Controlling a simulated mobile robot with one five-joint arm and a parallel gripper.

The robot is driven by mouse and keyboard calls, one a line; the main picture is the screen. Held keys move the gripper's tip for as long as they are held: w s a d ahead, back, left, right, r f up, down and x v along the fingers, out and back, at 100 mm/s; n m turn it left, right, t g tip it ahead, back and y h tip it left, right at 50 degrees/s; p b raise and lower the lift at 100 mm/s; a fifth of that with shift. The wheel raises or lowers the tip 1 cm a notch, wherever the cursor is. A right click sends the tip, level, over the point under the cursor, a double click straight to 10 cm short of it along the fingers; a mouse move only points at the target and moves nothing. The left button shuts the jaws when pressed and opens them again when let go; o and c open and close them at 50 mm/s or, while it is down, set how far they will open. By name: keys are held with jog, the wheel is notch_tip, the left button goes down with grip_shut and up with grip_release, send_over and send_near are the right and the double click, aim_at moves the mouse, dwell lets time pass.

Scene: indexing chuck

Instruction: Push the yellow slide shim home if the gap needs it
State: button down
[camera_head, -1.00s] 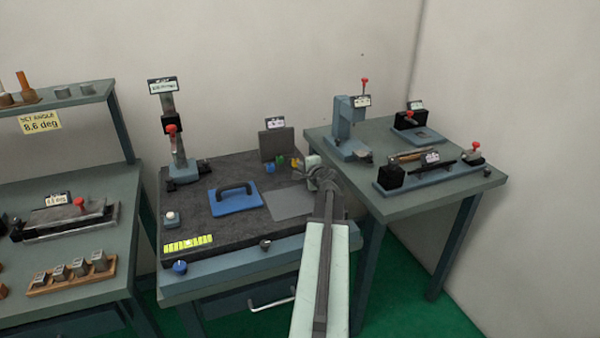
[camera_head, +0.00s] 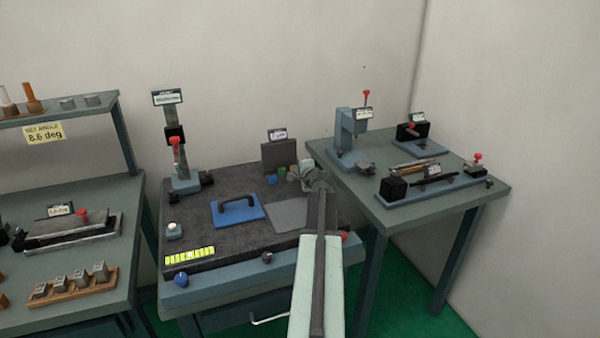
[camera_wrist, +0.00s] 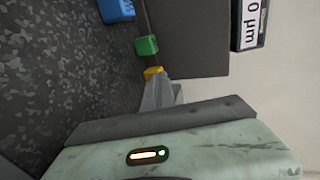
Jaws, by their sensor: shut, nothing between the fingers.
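The yellow slide shim (camera_wrist: 153,72) shows in the wrist view as a small block beside the foot of a grey upright block (camera_wrist: 190,40). My gripper (camera_wrist: 158,85) is shut and empty, with its tips right at the near end of the yellow shim; I cannot tell whether they touch. A green shim (camera_wrist: 146,45) and a blue shim (camera_wrist: 116,9) lie beyond it in a row.
A bench with fixtures (camera_head: 365,190) stands right, another bench (camera_head: 70,255) left.

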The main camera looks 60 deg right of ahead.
jog(key=s+a, duration=0.3)
jog(key=shift+s+a, duration=0.1)
jog(key=shift+s, duration=0.15)
jog(key=p+v, duration=0.1)
jog(key=v, duration=0.3)
jog(key=p+v, duration=0.2)
jog(key=v, duration=0.2)
jog(key=shift+s+r, duration=0.15)
jog(key=shift+r, duration=0.15)
jog(key=shift+s+a, duration=0.15)
jog(key=shift+s, duration=0.3)
